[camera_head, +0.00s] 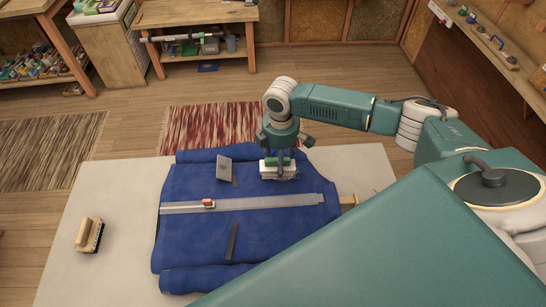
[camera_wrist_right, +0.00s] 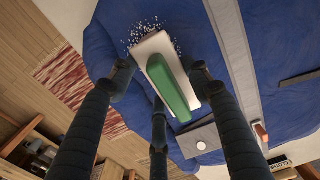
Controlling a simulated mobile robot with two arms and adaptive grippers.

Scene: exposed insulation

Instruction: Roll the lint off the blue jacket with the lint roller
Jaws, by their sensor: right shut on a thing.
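The blue jacket (camera_head: 195,240) lies spread out on the pale table, and its cloth fills much of the right wrist view (camera_wrist_right: 215,25). The lint roller, a white block with a green handle (camera_wrist_right: 170,85), sits at the jacket's far part in the head view (camera_head: 272,170). My right gripper (camera_head: 281,153) is over it with its fingers shut around it. Pale lint specks (camera_wrist_right: 147,30) lie on the cloth beside the roller's end; the roller hides any beneath it. My left gripper is in neither view.

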